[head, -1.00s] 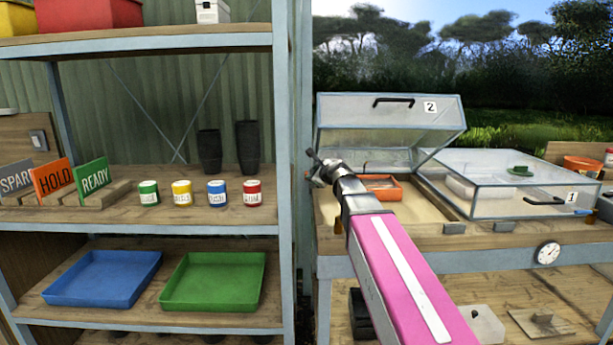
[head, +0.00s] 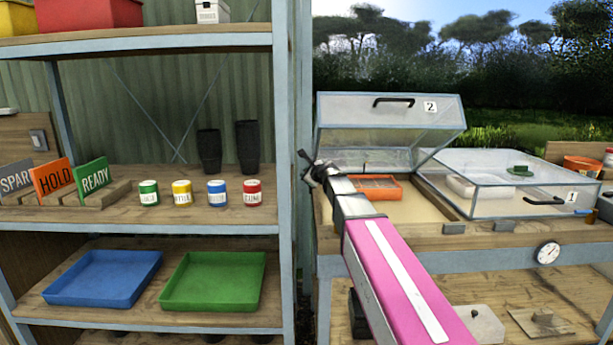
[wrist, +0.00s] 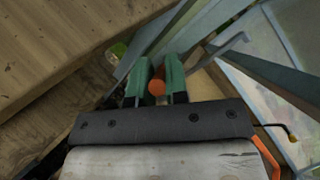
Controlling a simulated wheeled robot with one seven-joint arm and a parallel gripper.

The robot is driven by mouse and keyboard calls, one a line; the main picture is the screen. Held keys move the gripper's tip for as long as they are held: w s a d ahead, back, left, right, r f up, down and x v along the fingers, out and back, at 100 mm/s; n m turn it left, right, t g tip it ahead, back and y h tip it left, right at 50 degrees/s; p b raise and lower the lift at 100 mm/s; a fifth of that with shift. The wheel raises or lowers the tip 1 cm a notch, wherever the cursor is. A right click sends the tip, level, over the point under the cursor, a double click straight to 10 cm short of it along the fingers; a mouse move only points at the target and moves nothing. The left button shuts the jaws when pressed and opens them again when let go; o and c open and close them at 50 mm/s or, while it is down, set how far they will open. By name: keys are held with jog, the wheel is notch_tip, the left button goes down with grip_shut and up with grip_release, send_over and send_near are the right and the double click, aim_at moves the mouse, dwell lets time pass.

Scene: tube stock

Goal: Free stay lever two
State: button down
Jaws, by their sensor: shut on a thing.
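Cold frame two has its glass lid (head: 345,112), marked 2, standing raised and tilted. My gripper (head: 308,166) is at the front left corner of that frame, by the shelf post. In the wrist view, my gripper's green fingers (wrist: 158,82) are closed around a round orange end (wrist: 157,88), which looks like the grip of stay lever two. The rest of the lever is hidden there. In the head view my arm covers this lever.
An orange tray (head: 377,194) lies inside frame two. Frame one's glass lid (head: 490,180) is shut at the right. The shelf (head: 140,226) with jars, signs and trays stands close on the left.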

jog(key=shift+w+r+g, duration=0.3)
jog(key=shift+g, duration=0.4)
jog(key=c, duration=1.1)
grip_release()
jog(key=shift+s, duration=0.15)
jog(key=v, duration=0.7)
jog(key=shift+s+r, duration=0.1)
jog(key=shift+r, duration=0.05)
jog(key=shift+d, duration=0.1)
